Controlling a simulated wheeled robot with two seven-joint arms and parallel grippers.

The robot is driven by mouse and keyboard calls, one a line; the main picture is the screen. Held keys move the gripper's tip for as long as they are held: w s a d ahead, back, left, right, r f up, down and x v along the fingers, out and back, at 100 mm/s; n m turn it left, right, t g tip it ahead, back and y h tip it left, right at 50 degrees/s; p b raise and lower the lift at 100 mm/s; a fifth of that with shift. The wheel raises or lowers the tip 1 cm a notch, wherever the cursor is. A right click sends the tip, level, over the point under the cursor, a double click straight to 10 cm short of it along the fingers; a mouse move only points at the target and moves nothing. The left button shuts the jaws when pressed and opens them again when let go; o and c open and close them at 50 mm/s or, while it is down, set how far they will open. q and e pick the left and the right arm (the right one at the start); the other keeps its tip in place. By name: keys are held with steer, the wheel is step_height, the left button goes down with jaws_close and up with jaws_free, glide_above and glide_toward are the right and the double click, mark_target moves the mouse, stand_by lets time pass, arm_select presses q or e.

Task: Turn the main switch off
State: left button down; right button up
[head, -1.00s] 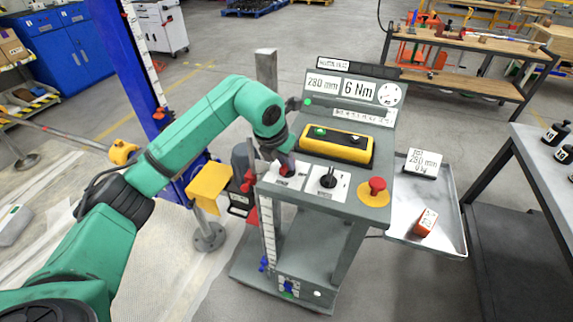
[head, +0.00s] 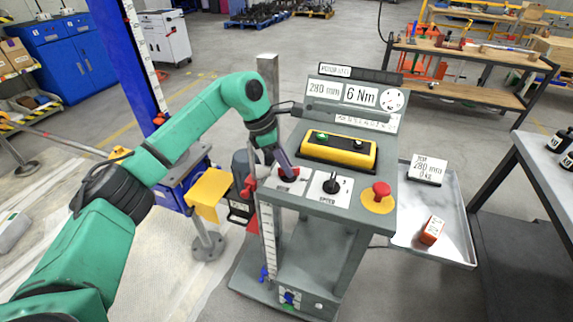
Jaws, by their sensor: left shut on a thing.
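The main switch, a red knob (head: 291,172) on a white plate, sits at the left of the grey control panel (head: 340,201). My left gripper (head: 289,170) comes down on it from the upper left and is shut on it. The fingers hide part of the knob, so its exact angle is hard to tell. My right gripper is not in view.
Beside the main switch are a black selector (head: 332,185) and a red mushroom button (head: 380,191). Behind them is a yellow button box (head: 338,151). A metal tray (head: 455,222) holding an orange block (head: 432,231) is at the right.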

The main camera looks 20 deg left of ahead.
arm_select(q)
steer(key=shift+w+r+m+g+p, duration=0.15)
steer(key=shift+m+g, duration=0.25)
steer(key=shift+m, duration=0.75)
steer(key=shift+r+m+g+p, duration=0.15)
steer(key=shift+m+g, duration=0.25)
steer(key=shift+m, duration=0.75)
steer(key=shift+f, duration=0.1)
steer(key=c, duration=0.8)
jaws_free()
steer(key=shift+f, duration=0.1)
steer(key=shift+c, duration=0.2)
